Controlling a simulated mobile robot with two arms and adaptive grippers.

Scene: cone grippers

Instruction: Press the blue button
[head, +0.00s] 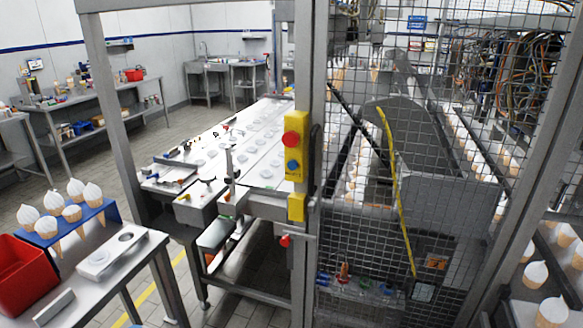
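The blue button (293,166) sits on a yellow control box (302,147) fixed to a grey metal post. A larger red button (291,140) is just above it on the same box. Nothing covers the blue button. Neither of my grippers shows in the head view.
A steel table (105,262) at the lower left bears a red bin (22,268) and a blue rack (70,222) of cones. A wire-mesh guard (400,130) closes off the right side. A white conveyor table (245,140) lies behind the post. Floor shows between the tables.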

